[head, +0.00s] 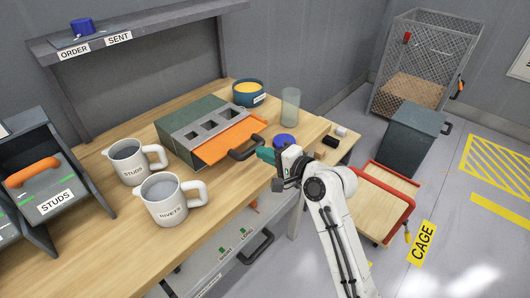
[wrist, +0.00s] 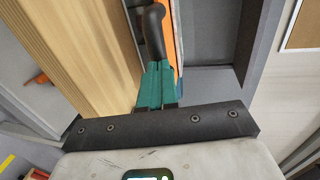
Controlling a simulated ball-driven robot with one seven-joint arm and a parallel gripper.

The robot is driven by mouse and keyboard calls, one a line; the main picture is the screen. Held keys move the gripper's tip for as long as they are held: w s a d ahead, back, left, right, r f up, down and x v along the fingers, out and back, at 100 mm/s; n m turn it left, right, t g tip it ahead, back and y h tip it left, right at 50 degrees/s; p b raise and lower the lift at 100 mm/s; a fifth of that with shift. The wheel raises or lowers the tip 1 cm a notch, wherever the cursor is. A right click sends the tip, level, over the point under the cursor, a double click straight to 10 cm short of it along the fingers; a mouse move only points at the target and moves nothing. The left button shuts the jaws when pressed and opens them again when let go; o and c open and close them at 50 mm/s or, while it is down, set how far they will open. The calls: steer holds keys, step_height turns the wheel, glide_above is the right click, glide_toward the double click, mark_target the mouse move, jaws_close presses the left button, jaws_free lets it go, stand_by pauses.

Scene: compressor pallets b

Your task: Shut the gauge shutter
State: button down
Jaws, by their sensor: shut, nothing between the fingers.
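The gauge shutter (head: 225,143) is an orange plate with a black handle (head: 245,151). It sticks out from the front of a grey frame (head: 198,125) on a dark green box (head: 186,115) on the workbench. Several square windows in the frame show uncovered. My gripper (head: 265,154) has teal fingers, shut and empty, just right of the handle. In the wrist view the fingers (wrist: 157,72) are together, with the handle (wrist: 153,30) right ahead and an orange edge (wrist: 174,45) beside it. I cannot tell whether the fingertips touch the handle.
Two white mugs (head: 165,200) stand left of the box. A dark blue bowl (head: 249,92) and a clear glass (head: 290,106) stand behind the shutter. A blue round thing (head: 284,141) is close by my gripper. A studs bin (head: 42,178) is at the left.

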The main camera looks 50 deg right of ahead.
mark_target(239, 139)
steer(key=shift+w, duration=0.2)
steer(key=w, duration=0.7)
steer(key=shift+w+a+p, duration=0.15)
steer(key=shift+w+p, duration=0.05)
steer(key=shift+p, duration=0.2)
